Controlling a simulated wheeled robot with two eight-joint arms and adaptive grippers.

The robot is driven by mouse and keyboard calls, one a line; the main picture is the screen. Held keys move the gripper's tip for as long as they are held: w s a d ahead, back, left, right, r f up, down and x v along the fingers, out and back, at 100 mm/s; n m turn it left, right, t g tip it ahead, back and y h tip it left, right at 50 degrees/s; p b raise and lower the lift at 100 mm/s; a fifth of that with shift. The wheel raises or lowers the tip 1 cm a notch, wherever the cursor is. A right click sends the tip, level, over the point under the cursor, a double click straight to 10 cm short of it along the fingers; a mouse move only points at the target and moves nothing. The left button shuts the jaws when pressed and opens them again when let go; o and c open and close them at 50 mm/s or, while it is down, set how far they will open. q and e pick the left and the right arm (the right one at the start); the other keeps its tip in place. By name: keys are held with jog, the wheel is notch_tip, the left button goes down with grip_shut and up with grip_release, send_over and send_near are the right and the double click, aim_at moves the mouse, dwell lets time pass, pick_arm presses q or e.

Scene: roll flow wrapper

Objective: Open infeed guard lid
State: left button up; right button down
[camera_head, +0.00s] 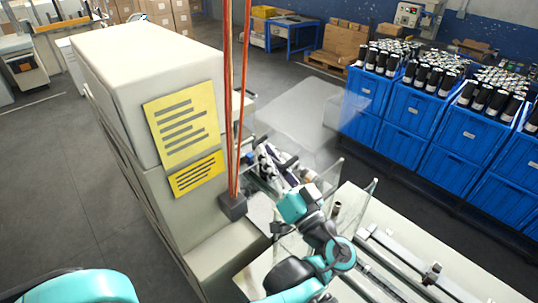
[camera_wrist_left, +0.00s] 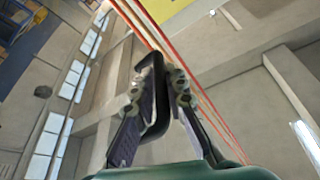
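The infeed guard lid (camera_head: 292,112) looks like a clear, pale pane behind my left gripper in the head view. It seems raised and tilted, but its edges are faint. My left gripper (camera_head: 264,156) is at the near lower side of this pane, beside the machine's tall cabinet. In the left wrist view, a black bracket-like handle (camera_wrist_left: 157,100) lies between the fingers of my left gripper (camera_wrist_left: 158,88), which look closed on it. How the handle joins the pane cannot be made out. My right gripper is not in view.
The beige cabinet (camera_head: 150,95) with yellow labels stands close to the left of my arm. Red-orange cables (camera_head: 238,100) hang beside the gripper. The infeed conveyor (camera_head: 400,262) runs to the lower right. Blue crates (camera_head: 415,110) with dark bottles stand at the right.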

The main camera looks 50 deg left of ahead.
pick_arm(q)
jog(key=o, duration=0.3)
jog(key=shift+w, duration=0.1)
jog(key=v, duration=1.2)
jog(key=shift+f, duration=0.15)
dwell(0.3)
